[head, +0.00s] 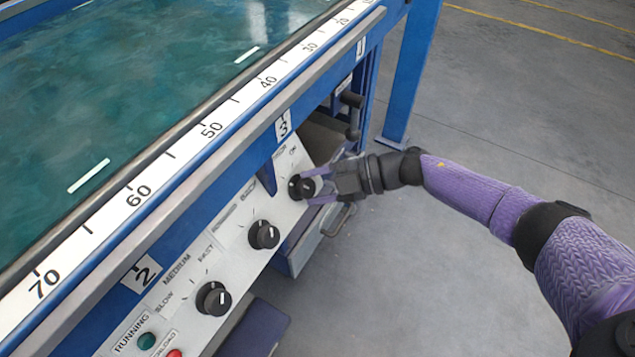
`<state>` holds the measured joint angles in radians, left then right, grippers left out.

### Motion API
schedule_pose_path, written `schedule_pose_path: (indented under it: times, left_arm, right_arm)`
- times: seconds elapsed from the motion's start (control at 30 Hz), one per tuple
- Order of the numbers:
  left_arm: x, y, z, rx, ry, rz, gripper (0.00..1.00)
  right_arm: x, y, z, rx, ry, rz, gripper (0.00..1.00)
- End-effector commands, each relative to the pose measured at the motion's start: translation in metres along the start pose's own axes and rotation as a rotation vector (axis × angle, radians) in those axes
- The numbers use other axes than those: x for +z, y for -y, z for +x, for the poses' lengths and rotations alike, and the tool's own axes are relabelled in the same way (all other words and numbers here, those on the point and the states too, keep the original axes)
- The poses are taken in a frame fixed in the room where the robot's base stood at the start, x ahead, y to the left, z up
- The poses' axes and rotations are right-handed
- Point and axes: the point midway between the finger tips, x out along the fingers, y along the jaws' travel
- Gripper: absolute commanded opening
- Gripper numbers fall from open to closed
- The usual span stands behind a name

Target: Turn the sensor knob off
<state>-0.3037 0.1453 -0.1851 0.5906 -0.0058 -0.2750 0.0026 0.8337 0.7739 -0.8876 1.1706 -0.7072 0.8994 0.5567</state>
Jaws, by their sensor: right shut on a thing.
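The sensor knob (296,188) is a round black knob at the upper right end of the sloped white control panel (232,238). My right gripper (312,187) reaches in from the right, its purple-grey fingers around the knob, and is shut on it. The fingers hide part of the knob, and the small label above it is hard to read, so I cannot tell its exact setting. My left gripper is not in view.
Two more black knobs, a middle one (263,234) and a lower one (213,298), sit on the panel. A green button (147,341) and red button (175,353) are at bottom left. A ruler-marked rail (180,160) overhangs the panel. A blue leg (412,70) stands behind my gripper.

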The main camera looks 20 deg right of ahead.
Motion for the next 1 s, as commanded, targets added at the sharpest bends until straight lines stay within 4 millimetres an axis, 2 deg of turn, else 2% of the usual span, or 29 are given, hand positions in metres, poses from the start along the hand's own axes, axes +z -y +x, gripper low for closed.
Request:
schedule_pose_path:
  times: [0.6, 0.63, 0.7, 0.77, 1.0]
  left_arm:
    - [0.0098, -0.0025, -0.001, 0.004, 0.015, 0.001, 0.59]
    - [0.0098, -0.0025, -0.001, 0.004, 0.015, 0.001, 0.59]
    - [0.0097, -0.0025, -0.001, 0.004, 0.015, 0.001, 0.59]
    - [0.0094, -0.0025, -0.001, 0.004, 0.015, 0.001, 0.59]
    - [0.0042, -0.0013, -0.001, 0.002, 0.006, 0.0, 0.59]
  right_arm:
    - [0.0003, 0.0024, 0.0007, -0.024, 0.004, -0.03, 0.0]
    - [0.0003, 0.0024, 0.0007, -0.024, 0.004, -0.029, 0.61]
    - [0.0002, 0.0022, 0.0007, -0.023, 0.004, -0.029, 0.76]
    - [0.0002, 0.0018, 0.0006, -0.022, 0.004, -0.029, 0.88]
    - [0.0, 0.0007, 0.0002, -0.02, 0.005, -0.03, 0.89]
